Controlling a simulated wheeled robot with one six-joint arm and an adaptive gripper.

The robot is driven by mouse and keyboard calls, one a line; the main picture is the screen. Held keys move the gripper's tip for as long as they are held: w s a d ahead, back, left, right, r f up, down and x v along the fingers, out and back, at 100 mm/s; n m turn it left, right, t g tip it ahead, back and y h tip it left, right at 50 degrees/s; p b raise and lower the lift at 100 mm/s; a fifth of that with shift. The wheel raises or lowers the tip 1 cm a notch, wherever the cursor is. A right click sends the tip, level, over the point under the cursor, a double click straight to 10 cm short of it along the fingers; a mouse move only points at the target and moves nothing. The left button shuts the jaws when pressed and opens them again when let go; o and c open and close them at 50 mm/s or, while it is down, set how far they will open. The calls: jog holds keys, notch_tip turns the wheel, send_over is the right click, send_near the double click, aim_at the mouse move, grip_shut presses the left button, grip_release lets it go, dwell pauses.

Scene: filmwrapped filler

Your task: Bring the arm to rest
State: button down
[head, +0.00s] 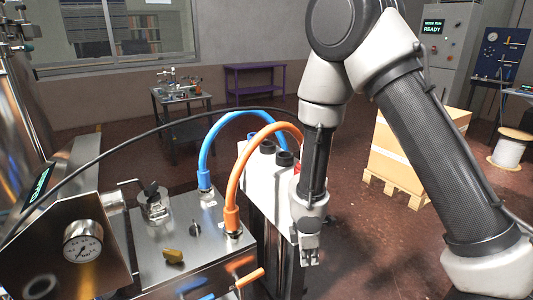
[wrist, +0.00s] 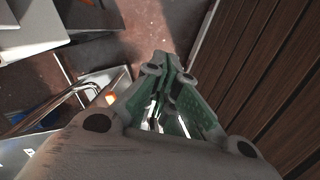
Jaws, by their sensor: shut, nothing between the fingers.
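My gripper (head: 309,258) hangs pointing down at the end of my arm, right of the steel machine with the hoses. In the head view it is small and seen partly edge-on. In the wrist view its green-sided fingers (wrist: 172,100) come together, shut and holding nothing. My arm reaches in from the right and bends down from a high elbow.
A steel machine top (head: 180,245) with a gauge (head: 83,245), a blue hose (head: 212,140) and an orange hose (head: 240,175) stands close on the left. A pallet with a carton (head: 400,165) is behind my arm. Dark floor (head: 400,245) lies open to the right.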

jog(key=s+d+r+m+h, duration=0.1)
jog(key=d+r+m+h, duration=0.1)
jog(key=d+r+m, duration=0.95)
jog(key=s+d+r+m+t+y, duration=0.1)
jog(key=s+d+r, duration=0.3)
jog(key=r, duration=0.4)
jog(key=s+d+r+m+t+y, duration=0.1)
jog(key=s+d+r+m, duration=0.2)
jog(key=r, duration=0.5)
jog(key=s+d+r+m+t+y, duration=0.1)
jog(key=s+d+r+m+t, duration=0.1)
jog(key=s+d+r, duration=0.3)
notch_tip(320, 180, up, 4)
jog(key=shift+s+d+f+m+y, duration=0.2)
jog(key=shift+s+m+y, duration=0.15)
jog(key=shift+s, duration=0.55)
jog(key=shift+a, duration=0.1)
